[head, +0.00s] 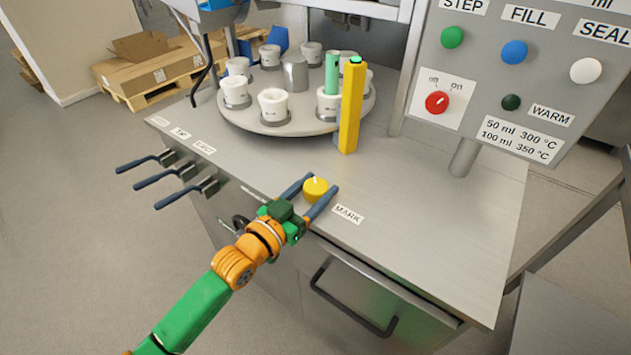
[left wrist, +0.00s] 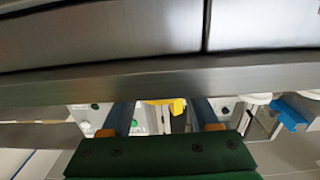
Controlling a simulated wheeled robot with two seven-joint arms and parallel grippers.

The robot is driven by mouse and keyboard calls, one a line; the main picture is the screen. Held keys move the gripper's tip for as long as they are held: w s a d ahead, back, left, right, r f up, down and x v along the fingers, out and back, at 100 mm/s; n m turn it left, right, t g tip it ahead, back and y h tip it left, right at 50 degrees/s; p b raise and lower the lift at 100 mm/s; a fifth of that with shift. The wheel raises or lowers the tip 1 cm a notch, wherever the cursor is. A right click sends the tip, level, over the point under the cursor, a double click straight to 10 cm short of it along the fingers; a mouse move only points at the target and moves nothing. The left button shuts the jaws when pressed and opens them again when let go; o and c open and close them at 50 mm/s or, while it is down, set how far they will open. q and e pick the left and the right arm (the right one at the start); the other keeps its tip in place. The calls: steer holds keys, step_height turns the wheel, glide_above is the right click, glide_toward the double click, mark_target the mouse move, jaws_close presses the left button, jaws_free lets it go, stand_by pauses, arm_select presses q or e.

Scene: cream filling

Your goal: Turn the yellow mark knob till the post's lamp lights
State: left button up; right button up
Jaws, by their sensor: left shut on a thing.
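The yellow mark knob (head: 315,190) sits on the steel counter beside the MARK label (head: 348,214). It has a pale pointer line on its top. My left gripper (head: 321,188) is shut on the knob, with one blue finger on each side of it. The yellow post (head: 351,108) stands upright at the turntable's edge, and its lamp (head: 356,60) on top looks bright green. In the left wrist view yellow (left wrist: 160,102) shows between the fingers (left wrist: 160,115), partly hidden. My right gripper is out of view.
A round turntable (head: 262,127) carries several white cups and a metal cylinder. A panel (head: 480,60) with coloured buttons and a red switch (head: 437,102) stands at the right. Several blue-handled levers (head: 160,180) stick out at the counter's left edge. The counter right of the knob is clear.

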mark_target(308, 197)
arm_select(q)
steer(key=o, duration=1.4)
steer(key=v, duration=0.7)
